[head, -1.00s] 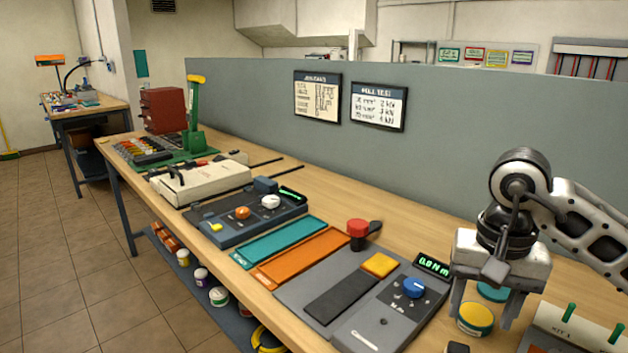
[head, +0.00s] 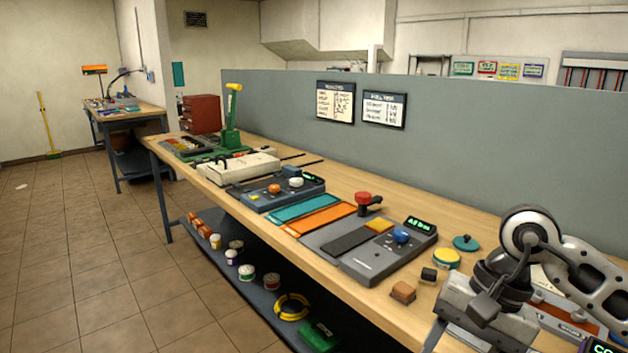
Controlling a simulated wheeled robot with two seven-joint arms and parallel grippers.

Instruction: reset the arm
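My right arm (head: 590,270) comes in from the right edge. Its gripper (head: 474,342) hangs over the near right end of the long workbench (head: 345,187), at the bottom of the head view. One finger shows at the far left end of the gripper body, so it looks open. The fingertips are cut off by the lower picture edge, and I see nothing held. My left gripper is not in view.
Left of my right gripper lie a brown block (head: 403,292), a small black block (head: 429,274), a yellow-lidded tin (head: 446,258) and a teal disc (head: 465,243). A grey divider (head: 440,150) stands behind the bench.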

